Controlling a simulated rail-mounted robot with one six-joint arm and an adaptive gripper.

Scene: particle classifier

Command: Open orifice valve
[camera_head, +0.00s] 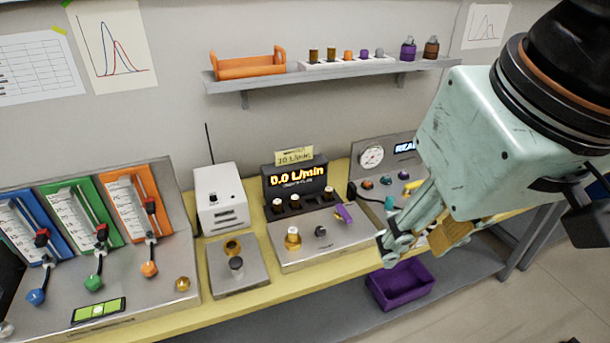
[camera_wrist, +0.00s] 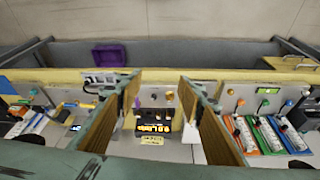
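A flow unit (camera_head: 296,185) on the bench shows 0.0 L/min on its amber display. It also appears upside down between my fingers in the wrist view (camera_wrist: 153,127). Its sloped front panel (camera_head: 330,250) carries a brass fitting (camera_head: 293,238), a dark knob (camera_head: 321,231) and a purple lever (camera_head: 343,213). I cannot tell which of these is the orifice valve. My gripper (camera_head: 416,241) is open and empty, to the right of this panel and apart from the lever in the head view. In the wrist view my two fingers (camera_wrist: 160,90) are wide apart.
Left are blue, green and orange flow meters (camera_head: 130,210) with coloured knobs. A white box (camera_head: 220,196) and a small panel (camera_head: 240,280) stand between. A gauge unit (camera_head: 372,157) is behind my gripper. A purple bin (camera_head: 400,284) sits below the yellow bench; a shelf (camera_head: 330,72) hangs above.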

